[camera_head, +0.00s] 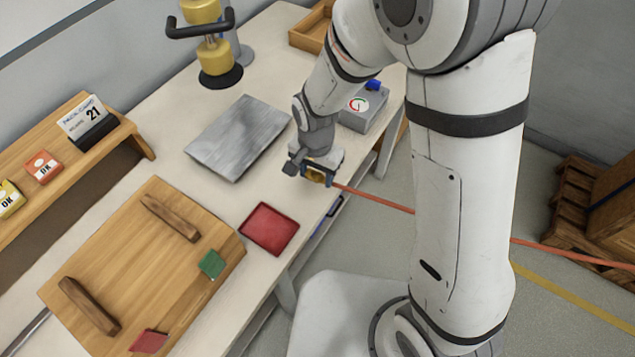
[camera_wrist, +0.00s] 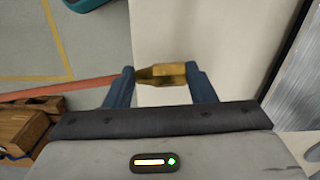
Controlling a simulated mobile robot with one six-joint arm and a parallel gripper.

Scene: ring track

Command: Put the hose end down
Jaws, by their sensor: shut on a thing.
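My gripper (camera_head: 318,174) is shut on the brass hose end (camera_wrist: 161,74), which lies crosswise between the two blue fingers in the wrist view. In the head view the gripper is over the front edge of the white bench (camera_head: 230,220), between the grey metal plate and the red tray. The orange-red hose (camera_head: 375,200) runs from the hose end off the bench edge to the right, passing behind my arm. I cannot tell whether the hose end touches the bench top.
A grey metal plate (camera_head: 238,137), a red tray (camera_head: 269,229) and a gauge box (camera_head: 363,108) lie near the gripper. A wooden board with handles (camera_head: 140,262) covers the front left. A yellow-and-black press (camera_head: 214,45) stands at the back. Pallets (camera_head: 580,205) are on the floor at right.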

